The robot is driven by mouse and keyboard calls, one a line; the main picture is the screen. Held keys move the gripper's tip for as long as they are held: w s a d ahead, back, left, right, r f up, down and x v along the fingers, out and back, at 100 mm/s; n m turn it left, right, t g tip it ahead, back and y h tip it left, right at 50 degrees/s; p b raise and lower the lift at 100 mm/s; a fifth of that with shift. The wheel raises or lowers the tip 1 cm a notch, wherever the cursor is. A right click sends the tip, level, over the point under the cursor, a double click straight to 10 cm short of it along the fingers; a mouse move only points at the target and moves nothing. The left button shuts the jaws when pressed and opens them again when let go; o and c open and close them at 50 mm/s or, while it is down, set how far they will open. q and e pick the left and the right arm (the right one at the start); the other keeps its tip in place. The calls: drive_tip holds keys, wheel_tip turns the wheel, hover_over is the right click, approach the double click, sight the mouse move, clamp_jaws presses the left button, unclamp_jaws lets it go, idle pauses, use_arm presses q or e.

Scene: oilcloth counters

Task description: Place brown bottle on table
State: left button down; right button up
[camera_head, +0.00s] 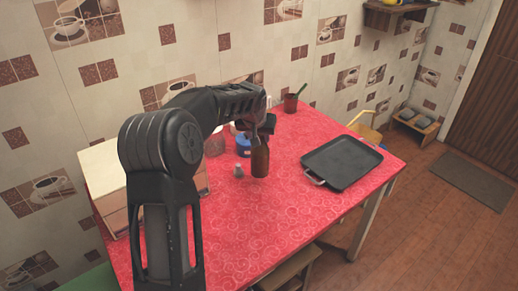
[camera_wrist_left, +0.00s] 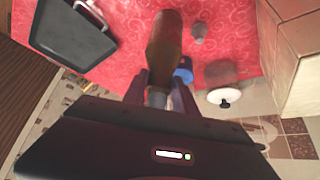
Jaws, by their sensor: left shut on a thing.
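The brown bottle (camera_head: 260,161) is upright over the red patterned table (camera_head: 250,230), left of the black tray. My left gripper (camera_head: 264,126) is shut on its upper part, reaching in from the left. I cannot tell whether the bottle's base touches the cloth. In the left wrist view the bottle (camera_wrist_left: 163,42) extends away from between the fingers (camera_wrist_left: 158,92), which hold its neck end. My right gripper is in neither view.
A black tray (camera_head: 341,161) lies on the right side of the table. A box (camera_head: 103,178) is at the left. The front middle of the table is clear.

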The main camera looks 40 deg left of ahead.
sight(259, 148)
use_arm(q)
wheel_tip(259, 148, down, 5)
drive_tip(key=shift+r+p, duration=0.1)
drive_tip(key=shift+p, duration=0.25)
drive_tip(key=c, duration=1.5)
unclamp_jaws()
drive_tip(key=o, duration=0.6)
drive_tip(key=shift+c, duration=0.2)
